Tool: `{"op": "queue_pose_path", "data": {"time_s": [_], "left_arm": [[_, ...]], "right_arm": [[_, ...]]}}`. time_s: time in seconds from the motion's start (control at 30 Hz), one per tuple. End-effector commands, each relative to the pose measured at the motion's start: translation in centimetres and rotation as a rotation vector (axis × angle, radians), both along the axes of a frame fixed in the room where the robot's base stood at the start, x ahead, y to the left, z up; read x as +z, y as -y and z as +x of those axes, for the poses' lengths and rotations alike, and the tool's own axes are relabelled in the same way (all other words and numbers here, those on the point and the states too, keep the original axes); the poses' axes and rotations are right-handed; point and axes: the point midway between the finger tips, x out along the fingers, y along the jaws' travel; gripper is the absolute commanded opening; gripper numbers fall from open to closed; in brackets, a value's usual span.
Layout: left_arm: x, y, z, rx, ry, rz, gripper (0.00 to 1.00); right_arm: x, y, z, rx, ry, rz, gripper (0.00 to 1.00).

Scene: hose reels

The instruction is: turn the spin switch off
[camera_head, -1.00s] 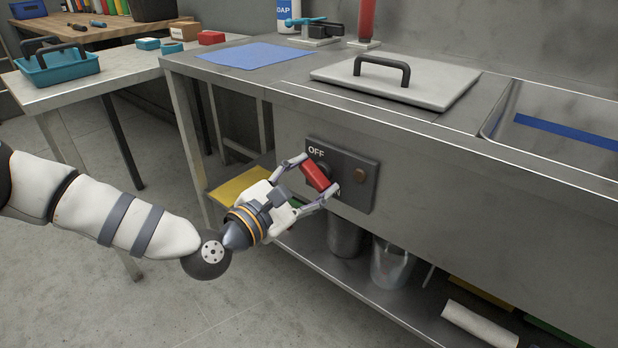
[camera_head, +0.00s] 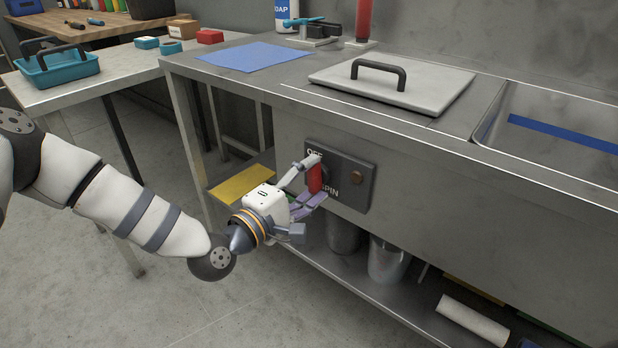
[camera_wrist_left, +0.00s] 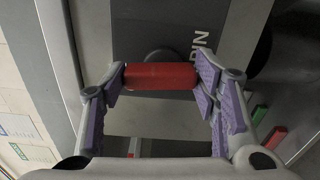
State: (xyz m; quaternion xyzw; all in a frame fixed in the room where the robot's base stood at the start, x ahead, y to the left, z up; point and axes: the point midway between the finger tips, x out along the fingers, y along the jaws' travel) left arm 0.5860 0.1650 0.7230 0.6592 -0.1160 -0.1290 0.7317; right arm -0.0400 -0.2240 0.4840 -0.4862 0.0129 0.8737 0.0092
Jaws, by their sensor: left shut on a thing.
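The spin switch has a red handle (camera_head: 315,181) on a dark panel (camera_head: 350,200) on the front of the steel counter. "OFF" shows at the panel's upper left, partly covered, and "SPIN" at its lower part. The handle stands close to upright in the head view. My left gripper (camera_head: 313,179) is shut on the handle, one finger at its upper end and the other at its lower end. In the left wrist view the handle (camera_wrist_left: 160,76) lies crosswise between the fingertips, with a dark round hub behind it. My right gripper is not in view.
A lid with a black handle (camera_head: 392,88) lies on the counter, left of a sink (camera_head: 550,140). A lower shelf holds metal containers (camera_head: 387,262). The floor at left is clear.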

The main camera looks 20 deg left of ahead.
Motion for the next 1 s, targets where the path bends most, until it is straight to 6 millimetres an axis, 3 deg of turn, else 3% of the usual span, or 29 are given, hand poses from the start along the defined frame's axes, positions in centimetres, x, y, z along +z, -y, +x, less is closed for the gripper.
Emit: {"op": "queue_pose_path", "data": {"time_s": [0.33, 0.83, 0.87, 0.93, 1.0], "left_arm": [[-0.03, -0.03, 0.00, 0.001, 0.036, 0.101, 0.27], [-0.07, -0.03, -0.01, 0.001, 0.041, 0.116, 0.27], [-0.08, -0.03, -0.01, 0.001, 0.041, 0.116, 0.59], [-0.07, -0.03, -0.01, 0.001, 0.041, 0.116, 0.75], [-0.06, -0.02, -0.01, 0.001, 0.042, 0.115, 0.75]], "right_arm": [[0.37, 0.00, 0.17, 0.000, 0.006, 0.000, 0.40], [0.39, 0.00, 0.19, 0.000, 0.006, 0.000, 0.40], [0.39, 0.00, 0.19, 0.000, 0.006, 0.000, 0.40], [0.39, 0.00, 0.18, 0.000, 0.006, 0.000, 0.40], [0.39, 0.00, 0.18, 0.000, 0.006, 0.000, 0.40]]}}
